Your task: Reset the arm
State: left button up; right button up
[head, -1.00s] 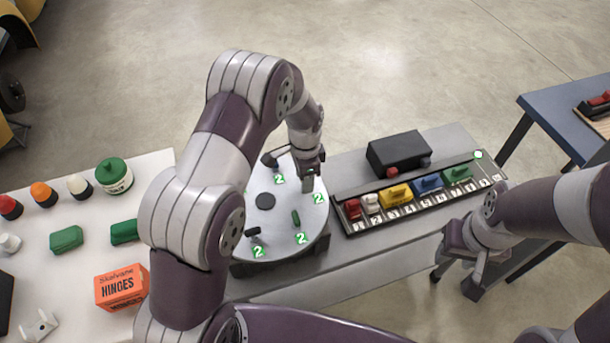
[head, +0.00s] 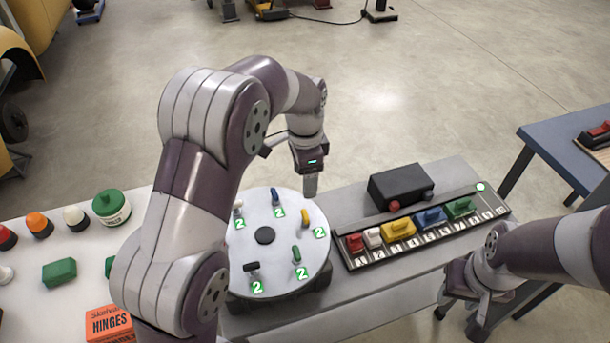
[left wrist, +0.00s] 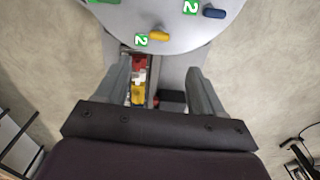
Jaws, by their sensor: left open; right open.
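My left arm reaches across the head view, and its gripper (head: 311,186) hangs above the back right rim of the round grey turntable (head: 282,252). In the left wrist view the two fingers of this gripper (left wrist: 163,92) stand apart with nothing held between them. The turntable (left wrist: 150,15) shows at the top of that view, beyond the fingertips. My right gripper (head: 462,312) is at the lower right of the head view, in front of the bench edge, open, with nothing seen in it.
Coloured pegs with green "2" labels stand on the turntable. A long numbered rack (head: 420,230) holds coloured blocks, with a black box (head: 399,187) behind it. Jars, green blocks and an orange hinges box (head: 109,324) lie left. A blue table (head: 565,150) stands right.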

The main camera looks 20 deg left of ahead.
pick_arm(q)
jog(key=shift+r, duration=0.25)
jog(key=s+a+f+n, duration=0.1)
jog(key=s+a+n, duration=0.1)
jog(key=s+n, duration=0.3)
jog(key=s+a+f+n+t, duration=0.1)
jog(key=s+n, duration=0.5)
jog(key=s, duration=0.8)
jog(key=shift+a+f+n, duration=0.3)
jog(key=shift+a, duration=0.05)
jog(key=shift+w, duration=0.1)
